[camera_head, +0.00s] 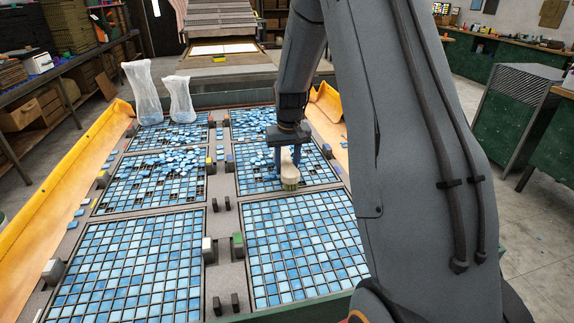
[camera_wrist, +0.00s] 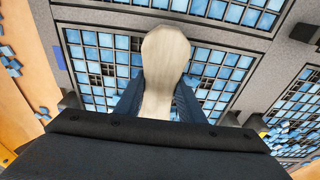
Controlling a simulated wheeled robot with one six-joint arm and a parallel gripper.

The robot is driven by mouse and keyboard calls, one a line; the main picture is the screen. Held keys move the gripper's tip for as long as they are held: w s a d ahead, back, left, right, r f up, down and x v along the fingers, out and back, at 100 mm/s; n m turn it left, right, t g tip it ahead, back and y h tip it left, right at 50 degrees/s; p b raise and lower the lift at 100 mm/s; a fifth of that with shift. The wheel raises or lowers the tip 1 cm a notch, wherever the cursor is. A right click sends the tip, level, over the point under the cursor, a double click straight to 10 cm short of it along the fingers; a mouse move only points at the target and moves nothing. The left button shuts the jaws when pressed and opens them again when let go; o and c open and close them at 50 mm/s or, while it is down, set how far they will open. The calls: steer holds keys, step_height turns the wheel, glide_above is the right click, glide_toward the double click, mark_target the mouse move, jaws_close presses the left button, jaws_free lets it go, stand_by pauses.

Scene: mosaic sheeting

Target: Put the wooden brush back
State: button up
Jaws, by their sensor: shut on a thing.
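The wooden brush (camera_head: 289,172) is in my gripper (camera_head: 285,165), upright, with its pale handle up and its greenish bristles down. It is over the middle right grid tray (camera_head: 240,186) of blue tiles, near the tray's front edge. I cannot tell whether the bristles touch the tiles. In the wrist view the pale handle (camera_wrist: 163,65) stands between the two blue fingers of my gripper (camera_wrist: 158,100), which are shut on it. The bristles are hidden there.
Two clear bags (camera_head: 143,93) stand at the back left. Loose blue tiles (camera_head: 170,160) lie heaped on the middle left tray. Yellow side chutes (camera_head: 70,175) flank the table. Small clamps (camera_head: 208,250) stand between trays. The front trays are filled with tiles.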

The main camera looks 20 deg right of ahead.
steer(key=o, duration=1.3)
step_height(320, 180, up, 12)
steer(key=s+b, duration=0.2)
steer(key=s+a+f, duration=0.2)
steer(key=s+a, duration=0.2)
steer(key=s, duration=0.4)
steer(key=s+a+f+n+g, duration=0.1)
steer(key=s+a+f, duration=0.2)
steer(key=s, duration=0.6)
steer(key=s+a+f+n, duration=0.1)
steer(key=s+a+f, duration=0.2)
steer(key=s+a, duration=0.3)
steer(key=shift+s+a+f, duration=0.1)
steer(key=shift+s+f, duration=0.05)
steer(key=shift+s, duration=0.7)
steer(key=shift+s+a+f, duration=0.1)
steer(key=shift+s, duration=0.75)
